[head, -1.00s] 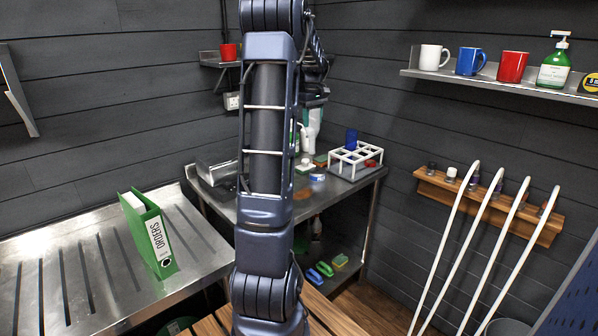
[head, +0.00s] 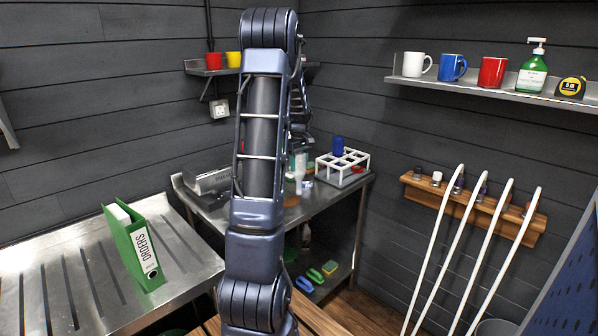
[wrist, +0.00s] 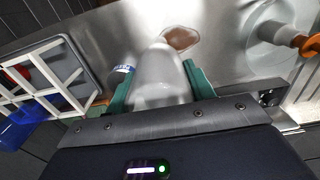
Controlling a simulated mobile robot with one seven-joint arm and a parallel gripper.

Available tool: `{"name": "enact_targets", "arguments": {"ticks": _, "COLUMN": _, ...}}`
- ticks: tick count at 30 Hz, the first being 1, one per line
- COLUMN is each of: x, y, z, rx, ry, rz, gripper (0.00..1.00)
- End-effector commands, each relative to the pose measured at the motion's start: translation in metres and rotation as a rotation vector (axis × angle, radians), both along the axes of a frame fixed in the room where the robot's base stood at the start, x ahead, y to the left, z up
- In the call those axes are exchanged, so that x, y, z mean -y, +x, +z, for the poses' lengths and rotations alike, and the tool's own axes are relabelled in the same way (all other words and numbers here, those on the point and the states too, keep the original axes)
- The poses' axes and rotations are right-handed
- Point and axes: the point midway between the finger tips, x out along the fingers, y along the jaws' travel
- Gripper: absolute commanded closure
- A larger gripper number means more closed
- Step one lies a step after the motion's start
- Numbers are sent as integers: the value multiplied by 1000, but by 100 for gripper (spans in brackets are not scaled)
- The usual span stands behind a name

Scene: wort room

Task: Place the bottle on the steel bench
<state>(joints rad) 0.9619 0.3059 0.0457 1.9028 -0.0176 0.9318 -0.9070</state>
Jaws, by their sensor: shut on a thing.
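The bottle (wrist: 158,72), whitish and translucent, sits between the two green fingers of my gripper (wrist: 160,84) in the wrist view. My gripper is shut on it. In the head view the bottle (head: 300,172) shows as a pale shape low over the corner steel bench (head: 320,203), partly hidden by my arm. I cannot tell whether its base touches the bench top. The bench's bare steel (wrist: 215,25) shows beyond the bottle in the wrist view, with a brown patch (wrist: 180,39) on it.
A white rack (head: 345,160) with a blue item stands on the bench's right, and a steel box (head: 207,181) on its left. A blue-and-white roll (wrist: 121,74) lies close beside the gripper. A pale round object with an orange tip (wrist: 270,38) is at right.

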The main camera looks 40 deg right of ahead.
Motion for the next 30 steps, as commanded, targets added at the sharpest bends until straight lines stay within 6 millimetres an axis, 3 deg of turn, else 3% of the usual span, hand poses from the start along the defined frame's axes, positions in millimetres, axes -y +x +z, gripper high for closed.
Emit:
{"name": "enact_targets", "arguments": {"ticks": 7, "x": 0, "y": 0, "z": -32, "rx": -1, "ry": 1, "rz": 1, "gripper": 76}}
{"name": "enact_targets", "arguments": {"ticks": 19, "x": 0, "y": 0, "z": -37, "rx": -1, "ry": 1, "rz": 1, "gripper": 76}}
{"name": "enact_targets", "arguments": {"ticks": 20, "x": 0, "y": 0, "z": -37, "rx": -1, "ry": 1, "rz": 0, "gripper": 43}}
{"name": "enact_targets", "arguments": {"ticks": 22, "x": 0, "y": 0, "z": -37, "rx": -1, "ry": 1, "rz": 0, "gripper": 29}}
{"name": "enact_targets", "arguments": {"ticks": 23, "x": 0, "y": 0, "z": -37, "rx": -1, "ry": 1, "rz": 0, "gripper": 25}}
{"name": "enact_targets", "arguments": {"ticks": 30, "x": 0, "y": 0, "z": -37, "rx": -1, "ry": 1, "rz": 0, "gripper": 25}}
